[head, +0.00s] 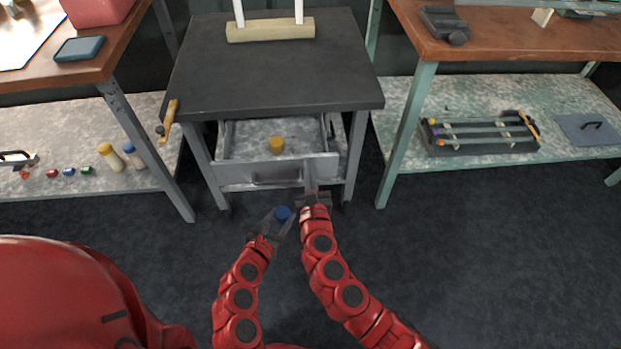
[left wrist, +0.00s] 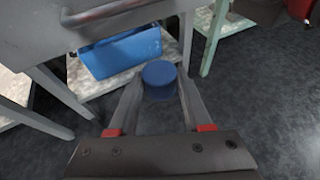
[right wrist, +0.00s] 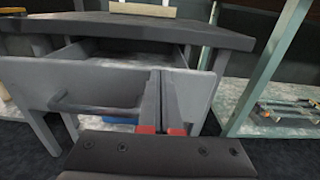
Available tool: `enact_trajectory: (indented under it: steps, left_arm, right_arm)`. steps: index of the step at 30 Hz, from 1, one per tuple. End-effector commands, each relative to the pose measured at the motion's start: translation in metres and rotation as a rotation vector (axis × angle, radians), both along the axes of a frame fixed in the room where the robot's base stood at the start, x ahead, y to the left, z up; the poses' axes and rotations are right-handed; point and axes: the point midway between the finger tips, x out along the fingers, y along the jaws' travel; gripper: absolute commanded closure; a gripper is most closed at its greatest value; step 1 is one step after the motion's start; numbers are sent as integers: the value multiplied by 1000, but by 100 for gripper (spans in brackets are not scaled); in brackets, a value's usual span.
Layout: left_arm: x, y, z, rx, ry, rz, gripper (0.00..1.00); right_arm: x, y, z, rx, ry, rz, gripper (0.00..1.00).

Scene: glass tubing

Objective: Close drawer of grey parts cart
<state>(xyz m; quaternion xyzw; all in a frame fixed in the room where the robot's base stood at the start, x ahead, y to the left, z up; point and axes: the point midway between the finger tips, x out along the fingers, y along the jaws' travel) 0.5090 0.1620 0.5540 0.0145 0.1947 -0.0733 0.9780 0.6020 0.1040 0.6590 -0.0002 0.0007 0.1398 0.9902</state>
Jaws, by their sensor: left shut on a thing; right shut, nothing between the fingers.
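The grey parts cart (head: 270,75) stands at the centre with its drawer (head: 235,174) pulled out toward me. My left gripper (head: 280,222) is shut on a blue-capped item (left wrist: 160,78), held below and in front of the drawer.
A blue bin (left wrist: 120,52) sits low under the cart in the left wrist view. Workbenches with lower shelves stand at left (head: 120,75) and right (head: 420,70). A wooden-handled tool (head: 170,118) hangs at the cart's left edge. The floor in front is clear.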

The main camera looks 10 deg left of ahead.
Motion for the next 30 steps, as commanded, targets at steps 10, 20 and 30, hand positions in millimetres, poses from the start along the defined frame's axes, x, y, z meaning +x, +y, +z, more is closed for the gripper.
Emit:
enact_trajectory:
  steps: [10,20,30]
  left_arm:
    - [0,0,0,0,0,0,100]
    - [0,0,-2,0,0,0,100]
    - [0,0,-21,0,0,0,100]
  right_arm:
    - [2,1,0,0,-1,0,100]
    - [50,15,0,-3,-5,-1,100]
    - [113,33,-1,0,-4,-2,100]
